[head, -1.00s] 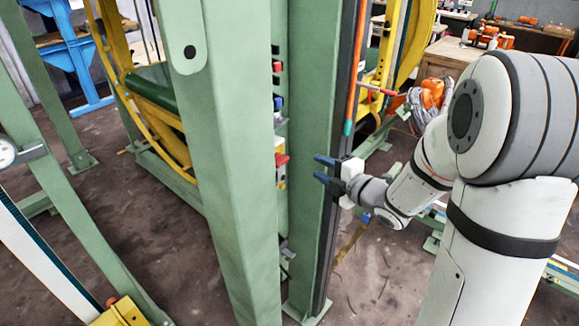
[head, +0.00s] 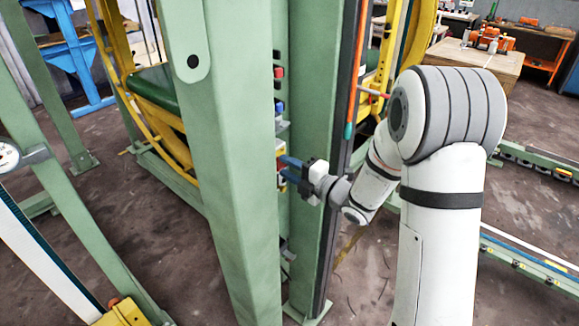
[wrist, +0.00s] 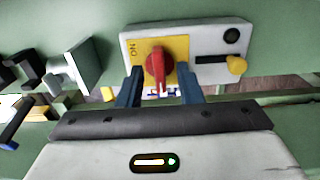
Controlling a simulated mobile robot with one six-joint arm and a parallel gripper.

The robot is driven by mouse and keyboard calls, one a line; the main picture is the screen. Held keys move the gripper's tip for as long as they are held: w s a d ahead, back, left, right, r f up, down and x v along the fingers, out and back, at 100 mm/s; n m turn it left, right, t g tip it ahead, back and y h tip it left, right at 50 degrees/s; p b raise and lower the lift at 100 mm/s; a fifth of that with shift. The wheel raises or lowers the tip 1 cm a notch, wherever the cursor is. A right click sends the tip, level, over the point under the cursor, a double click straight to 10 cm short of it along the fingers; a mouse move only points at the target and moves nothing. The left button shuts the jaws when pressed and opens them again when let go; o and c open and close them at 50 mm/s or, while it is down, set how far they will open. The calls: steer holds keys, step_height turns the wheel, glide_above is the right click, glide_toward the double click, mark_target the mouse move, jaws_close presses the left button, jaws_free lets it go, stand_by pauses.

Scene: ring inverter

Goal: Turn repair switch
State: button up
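A red rotary switch knob (wrist: 156,68) sits on a yellow plate (wrist: 177,48) marked "NO" as seen in the wrist view. The plate is on a light grey switch box (wrist: 208,42) fixed to a green panel. My gripper (wrist: 160,84) is open, with one blue finger on each side of the knob and visible gaps between. I cannot tell whether the fingertips touch the plate. In the head view, my gripper (head: 284,168) points left at the box between the green posts, and the knob is largely hidden.
A yellow knob (wrist: 237,64) and a round black button (wrist: 231,35) are on the right of the box. A green post (head: 225,150) stands close left of my gripper, another (head: 313,130) just behind it. Open floor lies below.

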steer(key=shift+c, duration=0.4)
jaws_close()
steer(key=shift+f+m+b, duration=0.1)
steer(key=shift+m+b, duration=0.2)
steer(key=shift+b, duration=0.1)
steer(key=m+b, duration=0.4)
steer(key=m, duration=0.7)
steer(key=shift+m, duration=0.4)
steer(key=m+p, duration=0.1)
steer(key=m, duration=0.4)
steer(key=shift+m, duration=0.3)
